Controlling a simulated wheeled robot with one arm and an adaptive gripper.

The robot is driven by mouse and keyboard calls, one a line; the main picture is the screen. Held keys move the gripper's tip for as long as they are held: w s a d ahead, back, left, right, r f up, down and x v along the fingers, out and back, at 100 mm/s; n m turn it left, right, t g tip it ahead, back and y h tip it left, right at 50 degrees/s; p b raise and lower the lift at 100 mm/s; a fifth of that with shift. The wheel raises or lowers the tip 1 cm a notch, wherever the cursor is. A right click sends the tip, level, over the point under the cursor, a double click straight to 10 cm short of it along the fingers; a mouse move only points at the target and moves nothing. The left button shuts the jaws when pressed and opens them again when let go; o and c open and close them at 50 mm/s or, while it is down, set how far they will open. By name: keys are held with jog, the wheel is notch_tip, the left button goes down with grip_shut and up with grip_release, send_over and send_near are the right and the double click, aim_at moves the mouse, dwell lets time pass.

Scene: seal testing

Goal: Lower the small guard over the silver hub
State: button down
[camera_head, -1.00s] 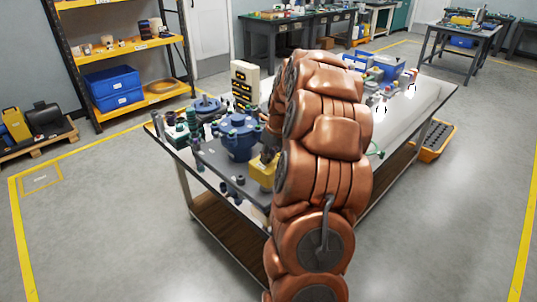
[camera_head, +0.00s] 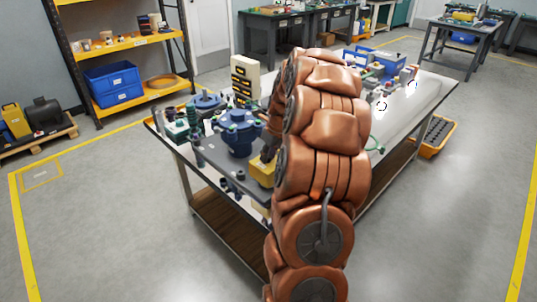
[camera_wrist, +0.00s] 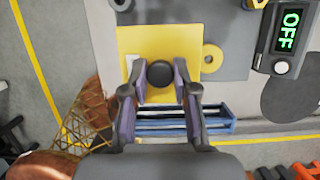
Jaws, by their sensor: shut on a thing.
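The small guard is a yellow, square-topped piece (camera_wrist: 183,45) with a round black knob (camera_wrist: 160,74) on top. In the wrist view my gripper (camera_wrist: 160,88) has its two fingers on either side of the knob, shut on it. The head view shows the yellow guard (camera_head: 262,171) at the near side of the dark plate, partly behind my arm. I cannot make out the silver hub; the guard or my arm may hide it. The gap under the guard cannot be judged.
A dark plate (camera_head: 216,157) on the workbench carries a blue pump-like housing (camera_head: 238,133). In the wrist view a yellow ring (camera_wrist: 212,57) lies right of the guard, a display reading OFF (camera_wrist: 286,32) stands farther right, and a blue rack-like frame (camera_wrist: 222,122) shows beyond the fingers.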

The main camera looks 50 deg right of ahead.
jog(key=shift+f, duration=1.75)
dwell(1.8)
jog(key=c, duration=0.8)
grip_release()
jog(key=shift+r+p, duration=2.15)
jog(key=shift+r, duration=2.4)
